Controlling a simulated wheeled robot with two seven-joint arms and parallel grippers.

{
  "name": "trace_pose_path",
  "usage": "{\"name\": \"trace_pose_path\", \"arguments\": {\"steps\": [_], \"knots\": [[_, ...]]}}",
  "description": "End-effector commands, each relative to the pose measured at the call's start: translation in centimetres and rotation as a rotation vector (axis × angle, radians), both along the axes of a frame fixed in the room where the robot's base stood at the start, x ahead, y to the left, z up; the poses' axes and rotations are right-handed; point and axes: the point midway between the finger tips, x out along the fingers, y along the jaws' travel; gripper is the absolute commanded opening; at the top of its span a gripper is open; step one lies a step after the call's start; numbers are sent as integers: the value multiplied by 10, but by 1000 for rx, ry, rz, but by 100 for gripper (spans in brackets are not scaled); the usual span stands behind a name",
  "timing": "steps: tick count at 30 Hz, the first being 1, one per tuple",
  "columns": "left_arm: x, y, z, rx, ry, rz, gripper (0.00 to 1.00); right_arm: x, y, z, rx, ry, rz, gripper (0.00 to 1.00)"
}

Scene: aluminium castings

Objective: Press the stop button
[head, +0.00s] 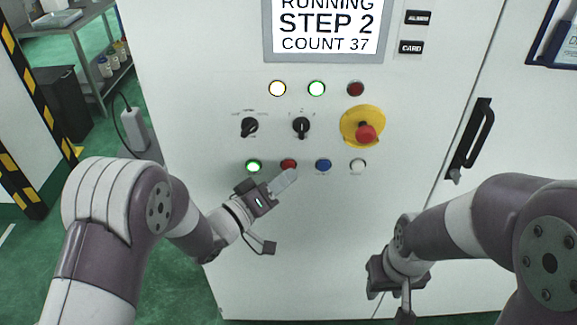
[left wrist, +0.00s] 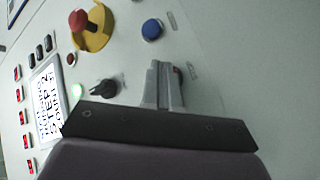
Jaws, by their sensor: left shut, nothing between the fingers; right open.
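The red flat button (head: 289,163) is in the lower button row of the white cabinet panel, between a lit green button (head: 254,166) and a blue button (head: 323,165). My left gripper (head: 290,176) is shut and empty, its fingertips just below and in front of the red button. In the left wrist view, the closed fingers (left wrist: 163,70) cover most of the red button; only a dark red edge (left wrist: 179,74) shows beside them. I cannot tell whether they touch it. My right gripper (head: 392,288) is open, low in front of the cabinet, away from the buttons.
A red mushroom button (head: 366,133) on a yellow plate (head: 349,118) sits above right of the row. Two black rotary knobs (head: 301,126) are above the row. A white button (head: 358,166) is at its right end. The screen (head: 327,27) reads RUNNING, STEP 2, COUNT 37. A black door handle (head: 470,140) is at right.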

Motion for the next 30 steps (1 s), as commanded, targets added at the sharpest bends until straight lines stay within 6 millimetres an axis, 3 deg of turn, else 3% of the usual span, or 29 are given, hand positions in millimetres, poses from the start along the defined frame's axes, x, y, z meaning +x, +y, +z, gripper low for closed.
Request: {"name": "trace_pose_path", "arguments": {"steps": [30], "knots": [[9,0,0,1,1,1,0,0,0,-1,0,0,0,43]]}}
